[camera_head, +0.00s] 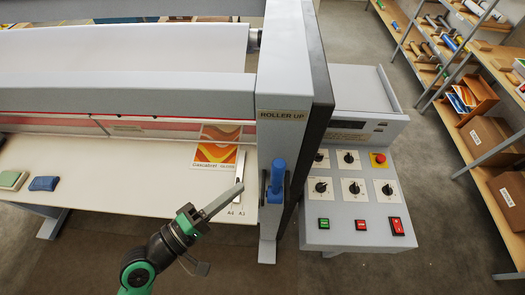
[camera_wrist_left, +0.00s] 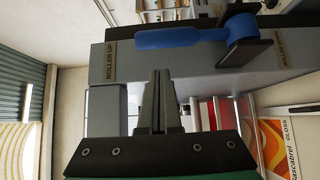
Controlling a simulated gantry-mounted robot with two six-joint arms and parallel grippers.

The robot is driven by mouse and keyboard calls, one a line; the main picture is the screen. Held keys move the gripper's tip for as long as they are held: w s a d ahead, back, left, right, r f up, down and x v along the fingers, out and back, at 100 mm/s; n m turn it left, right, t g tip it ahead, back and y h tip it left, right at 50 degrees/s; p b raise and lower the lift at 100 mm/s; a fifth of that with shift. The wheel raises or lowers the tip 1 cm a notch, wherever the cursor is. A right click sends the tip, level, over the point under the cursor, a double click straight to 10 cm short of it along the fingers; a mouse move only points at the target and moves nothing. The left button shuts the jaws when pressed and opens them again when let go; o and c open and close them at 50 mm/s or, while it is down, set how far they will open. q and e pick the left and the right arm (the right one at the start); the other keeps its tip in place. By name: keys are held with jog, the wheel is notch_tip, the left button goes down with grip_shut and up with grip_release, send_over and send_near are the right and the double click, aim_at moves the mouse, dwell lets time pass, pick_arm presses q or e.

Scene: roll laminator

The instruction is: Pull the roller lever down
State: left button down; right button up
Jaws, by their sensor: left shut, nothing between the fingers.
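The blue roller lever (camera_head: 277,178) stands upright on the front of the laminator's grey end housing (camera_head: 284,80), below the "ROLLER UP" label (camera_head: 282,115). In the left wrist view the lever (camera_wrist_left: 180,38) lies across the top of the picture, with its dark pivot bracket (camera_wrist_left: 242,45) at the right. My left gripper (camera_head: 238,188) is shut and empty, to the left of the lever in the head view. In the left wrist view its fingertips (camera_wrist_left: 159,76) point toward the housing, apart from the lever. My right gripper is not in view.
A control panel (camera_head: 350,212) with knobs and buttons stands right of the lever. The white feed table (camera_head: 100,180) holds a printed sheet (camera_head: 215,155), a blue block (camera_head: 44,183) and a green block (camera_head: 12,180). Shelves (camera_head: 470,80) stand far right, across open floor.

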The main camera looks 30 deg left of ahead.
aim_at(276, 184)
pick_arm(q)
jog(key=p+x, duration=0.2)
jog(key=x, duration=0.7)
jog(key=shift+w+f+p, duration=0.3)
jog(key=shift+f+p, duration=0.05)
jog(key=shift+a, duration=0.1)
